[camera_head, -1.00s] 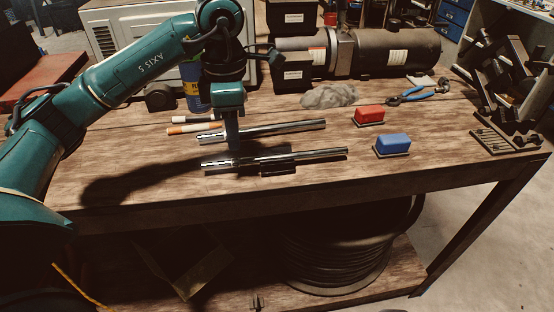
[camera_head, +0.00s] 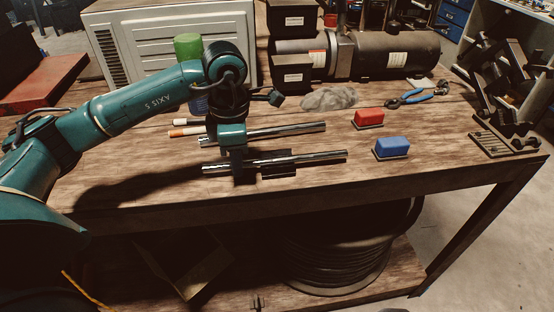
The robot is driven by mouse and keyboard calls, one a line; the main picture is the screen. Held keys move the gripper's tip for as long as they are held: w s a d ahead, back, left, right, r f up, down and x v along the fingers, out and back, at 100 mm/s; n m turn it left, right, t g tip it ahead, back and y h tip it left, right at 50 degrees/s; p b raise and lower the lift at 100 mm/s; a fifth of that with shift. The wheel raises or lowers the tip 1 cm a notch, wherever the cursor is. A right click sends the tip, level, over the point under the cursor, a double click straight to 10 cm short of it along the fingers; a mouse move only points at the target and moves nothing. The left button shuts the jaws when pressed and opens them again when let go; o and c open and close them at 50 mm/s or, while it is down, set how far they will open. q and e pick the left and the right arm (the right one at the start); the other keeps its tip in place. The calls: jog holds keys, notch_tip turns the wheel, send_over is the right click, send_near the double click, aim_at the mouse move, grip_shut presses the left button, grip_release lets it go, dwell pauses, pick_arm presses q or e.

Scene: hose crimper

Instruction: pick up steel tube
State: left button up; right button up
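Two shiny steel tubes lie roughly parallel on the wooden workbench. The rear steel tube (camera_head: 290,130) lies behind my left gripper. The front steel tube (camera_head: 320,155) lies nearer the bench's front edge, with a small dark block under its middle. My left gripper (camera_head: 238,168) points down at the left part of the front tube and overlaps it in the picture. Its fingers are seen edge-on, so I cannot tell whether they are open or shut, or touching the tube. My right gripper is not in view.
A red block (camera_head: 368,116) and a blue block (camera_head: 392,146) sit right of the tubes. Blue-handled pliers (camera_head: 425,97), a grey rag (camera_head: 330,98) and a green-capped can (camera_head: 188,46) stand or lie behind.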

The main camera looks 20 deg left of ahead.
pick_arm(q)
grip_shut()
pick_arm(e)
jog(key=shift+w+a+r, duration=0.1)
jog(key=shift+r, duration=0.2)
pick_arm(q)
jog(key=shift+r, duration=0.1)
